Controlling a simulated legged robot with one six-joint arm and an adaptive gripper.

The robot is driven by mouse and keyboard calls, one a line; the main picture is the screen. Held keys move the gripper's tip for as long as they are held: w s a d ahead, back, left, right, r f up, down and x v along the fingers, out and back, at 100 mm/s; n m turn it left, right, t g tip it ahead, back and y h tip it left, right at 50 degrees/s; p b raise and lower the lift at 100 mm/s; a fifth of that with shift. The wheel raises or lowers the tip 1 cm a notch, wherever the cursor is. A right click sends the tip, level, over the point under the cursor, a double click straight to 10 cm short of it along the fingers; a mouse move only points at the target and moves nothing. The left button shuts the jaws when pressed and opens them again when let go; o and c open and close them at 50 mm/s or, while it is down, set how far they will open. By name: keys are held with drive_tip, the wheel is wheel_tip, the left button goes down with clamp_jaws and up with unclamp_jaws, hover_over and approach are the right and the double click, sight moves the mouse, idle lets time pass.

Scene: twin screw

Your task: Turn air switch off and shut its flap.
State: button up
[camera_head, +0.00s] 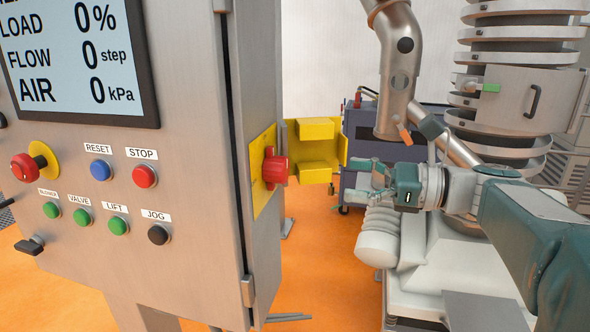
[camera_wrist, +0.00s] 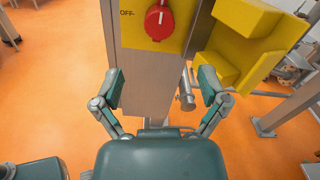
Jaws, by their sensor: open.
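The air switch is a red rotary knob (camera_head: 274,168) on a yellow plate (camera_head: 262,190) on the cabinet's narrow side. In the wrist view the knob (camera_wrist: 159,22) is at the top, its white mark pointing up in the picture; an "OFF" label sits to its left. The yellow flap (camera_head: 317,150) stands open, swung out away from the plate; it also shows at the upper right of the wrist view (camera_wrist: 238,58). My gripper (camera_head: 372,184) is open and empty, right of the knob and apart from it. Its two fingers (camera_wrist: 160,88) are spread below the knob in the wrist view.
The grey control cabinet (camera_head: 195,215) fills the left, with a screen (camera_head: 75,55), buttons and a red emergency knob (camera_head: 28,168). A metal cylinder (camera_wrist: 186,92) shows between my fingers. Steel machinery (camera_head: 515,90) and a dark cart (camera_head: 365,135) stand behind. Orange floor is open below.

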sight(287, 170)
drive_tip(key=x, duration=1.1)
drive_tip(key=shift+a, duration=0.1)
drive_tip(key=c, duration=1.1)
